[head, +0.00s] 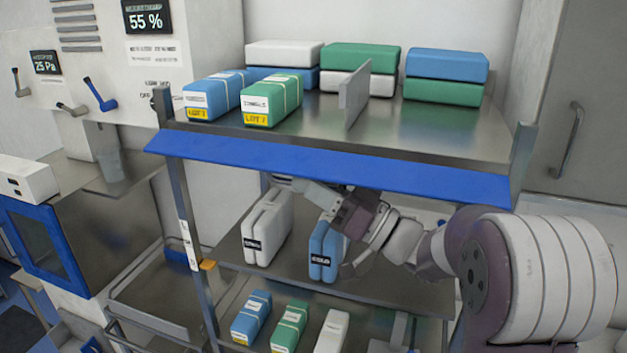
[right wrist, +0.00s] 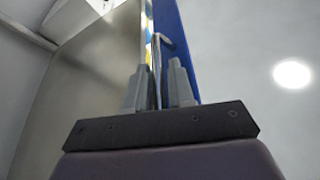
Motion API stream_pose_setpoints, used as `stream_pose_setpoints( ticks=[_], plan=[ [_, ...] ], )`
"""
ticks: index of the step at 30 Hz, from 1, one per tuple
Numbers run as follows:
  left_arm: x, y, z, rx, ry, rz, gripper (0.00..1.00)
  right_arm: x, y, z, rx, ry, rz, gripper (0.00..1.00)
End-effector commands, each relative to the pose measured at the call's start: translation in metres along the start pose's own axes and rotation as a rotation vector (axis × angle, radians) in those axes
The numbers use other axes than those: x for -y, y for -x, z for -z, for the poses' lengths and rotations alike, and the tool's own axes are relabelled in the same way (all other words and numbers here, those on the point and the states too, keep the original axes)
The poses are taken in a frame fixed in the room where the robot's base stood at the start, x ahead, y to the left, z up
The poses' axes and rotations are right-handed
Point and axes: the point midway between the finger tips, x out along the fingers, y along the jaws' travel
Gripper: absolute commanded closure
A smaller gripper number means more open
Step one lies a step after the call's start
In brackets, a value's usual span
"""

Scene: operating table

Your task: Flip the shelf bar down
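The shelf bar is a long blue strip (head: 330,172) along the front edge of the top steel shelf. In the head view it slopes outward from that edge, with its broad face showing. My right gripper (head: 290,183) reaches in from the right and is just below the bar, left of its middle; its fingertips are partly hidden. In the right wrist view the two grey fingers (right wrist: 159,88) stand apart with a narrow gap. The blue bar (right wrist: 176,45) rises behind the right finger; I cannot tell whether they touch. My left gripper is not in view.
Blue, green and white packs (head: 448,66) and an upright metal divider (head: 354,92) stand on the top shelf. The middle shelf below my right arm holds a white pack (head: 268,228) and a blue pack (head: 325,250). A rack post (head: 186,225) stands at the left.

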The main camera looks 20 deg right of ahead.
Motion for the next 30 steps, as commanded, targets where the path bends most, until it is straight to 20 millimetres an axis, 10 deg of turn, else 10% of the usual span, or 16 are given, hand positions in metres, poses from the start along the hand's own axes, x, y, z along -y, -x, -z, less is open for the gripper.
stream_pose_setpoints(
  ticks=[5,17,30],
  plan=[
    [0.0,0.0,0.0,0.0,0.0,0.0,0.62,0.0,0.0,0.0,0.0,0.0,0.0,1.0],
    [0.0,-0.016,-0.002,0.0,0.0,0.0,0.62,-0.004,0.003,-0.005,0.0,0.045,0.019,1.0],
    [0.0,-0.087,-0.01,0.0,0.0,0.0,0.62,-0.022,0.005,-0.011,-0.002,0.345,0.144,1.0]
  ],
)
